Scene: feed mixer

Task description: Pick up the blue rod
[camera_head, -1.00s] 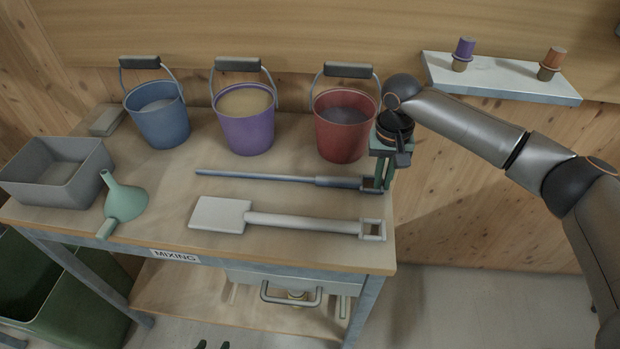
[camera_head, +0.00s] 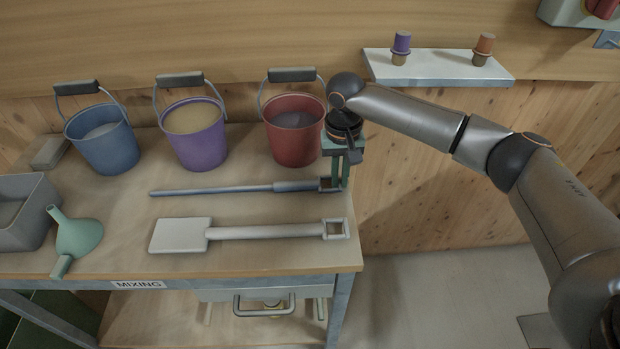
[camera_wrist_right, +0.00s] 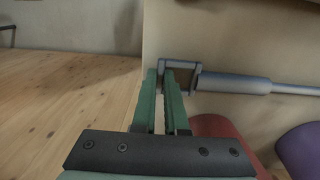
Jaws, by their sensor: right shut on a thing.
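The blue rod (camera_head: 240,188) lies along the table between the buckets and the white paddle, its thin end to the left and its thicker grip and square end handle at the right table edge. My right gripper (camera_head: 341,182) comes down from above on that end handle, its green fingers shut on it. In the right wrist view the fingers (camera_wrist_right: 167,78) close on one bar of the square handle of the rod (camera_wrist_right: 235,83). The rod looks still at table height. My left gripper is not in view.
A white paddle (camera_head: 268,232) lies in front of the rod. Blue (camera_head: 105,145), purple (camera_head: 199,143) and red (camera_head: 294,138) buckets stand behind it, the red one close to my gripper. A green funnel (camera_head: 78,239) and grey bin (camera_head: 38,222) are at left. A shelf (camera_head: 440,68) hangs behind my arm.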

